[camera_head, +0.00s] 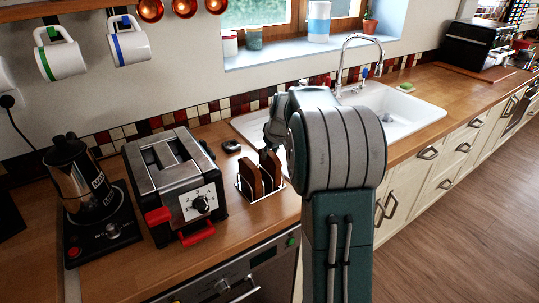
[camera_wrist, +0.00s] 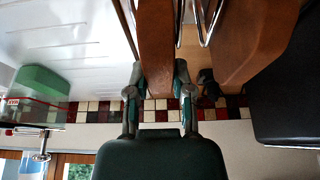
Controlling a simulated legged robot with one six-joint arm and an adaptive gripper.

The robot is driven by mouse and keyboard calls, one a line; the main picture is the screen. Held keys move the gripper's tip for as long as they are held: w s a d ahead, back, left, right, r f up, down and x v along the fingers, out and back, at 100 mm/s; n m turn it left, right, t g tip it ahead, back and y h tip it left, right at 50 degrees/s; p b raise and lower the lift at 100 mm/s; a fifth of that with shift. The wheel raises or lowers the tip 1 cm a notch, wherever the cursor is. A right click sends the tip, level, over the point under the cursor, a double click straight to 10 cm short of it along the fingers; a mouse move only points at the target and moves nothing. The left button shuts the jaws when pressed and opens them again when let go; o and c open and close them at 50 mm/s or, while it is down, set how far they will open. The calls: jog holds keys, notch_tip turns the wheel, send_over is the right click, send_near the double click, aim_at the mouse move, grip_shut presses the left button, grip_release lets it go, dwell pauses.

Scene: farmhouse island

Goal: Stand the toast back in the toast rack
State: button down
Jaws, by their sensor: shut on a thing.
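The wire toast rack (camera_head: 243,188) stands on the wooden counter between toaster and sink; its loops (camera_wrist: 207,22) show in the wrist view. Two brown toast slices are upright at it. The left slice (camera_head: 249,180) also shows in the wrist view (camera_wrist: 258,40). The right slice (camera_head: 270,168) is between my fingers in the wrist view (camera_wrist: 156,45), with rack wires on both sides of it. My gripper (camera_wrist: 159,75) is shut on this slice. In the head view my arm hides most of the gripper. Whether the held slice touches the rack's base is unclear.
A toaster (camera_head: 172,180) with red levers stands left of the rack, with a moka pot (camera_head: 84,180) on a hob beyond it. A small black object (camera_head: 232,146) lies behind the rack. The white sink (camera_head: 405,118) and tap (camera_head: 342,60) are on the right.

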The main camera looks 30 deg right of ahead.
jog(key=shift+f, duration=0.25)
jog(key=shift+f, duration=0.1)
jog(key=c, duration=0.5)
grip_release()
jog(key=v, duration=1.2)
jog(key=s+a+r, duration=0.2)
jog(key=s+a, duration=0.2)
jog(key=a, duration=0.4)
jog(key=s+a+f, duration=0.2)
jog(key=s+a, duration=0.6)
jog(key=s, duration=0.2)
jog(key=s+a+f+t, duration=0.1)
jog(key=s+a+f, duration=0.2)
jog(key=s+a, duration=0.5)
jog(key=s, duration=0.3)
jog(key=shift+s+a+f, duration=0.2)
jog(key=shift+f, duration=0.1)
